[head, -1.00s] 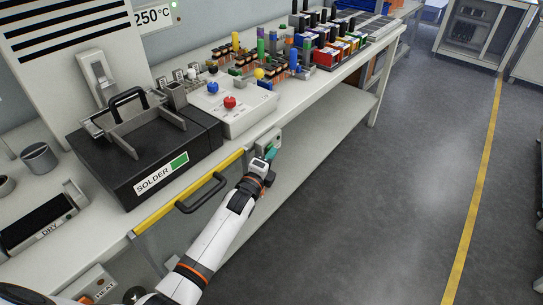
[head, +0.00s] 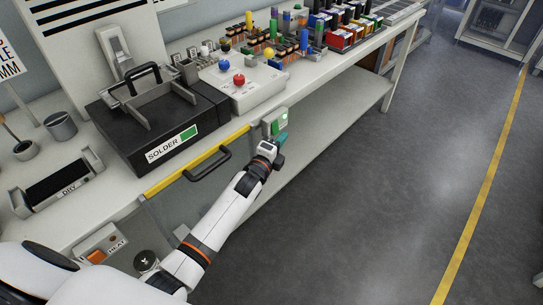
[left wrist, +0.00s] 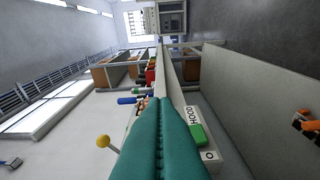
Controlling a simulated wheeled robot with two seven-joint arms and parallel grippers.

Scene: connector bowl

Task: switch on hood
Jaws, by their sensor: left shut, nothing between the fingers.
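The hood switch box (head: 272,126) is fixed to the front edge of the bench, and a bright green light shows at its top right in the head view. In the left wrist view the box carries the label HOOD (left wrist: 191,115), a green button (left wrist: 198,135) and a white part marked O (left wrist: 209,156). My left gripper (head: 281,139) has teal fingers, shut and empty, just in front of the box's lower part. In the left wrist view the shut fingers (left wrist: 158,115) lie beside the box and hide part of it. I cannot tell whether they touch it. My right gripper is not in view.
A yellow edge strip with a black handle (head: 208,164) runs along the bench front. The black SOLDER unit (head: 150,125), a panel with red and blue knobs (head: 250,92) and the HEAT switch (head: 98,245) are nearby. The floor to the right is clear.

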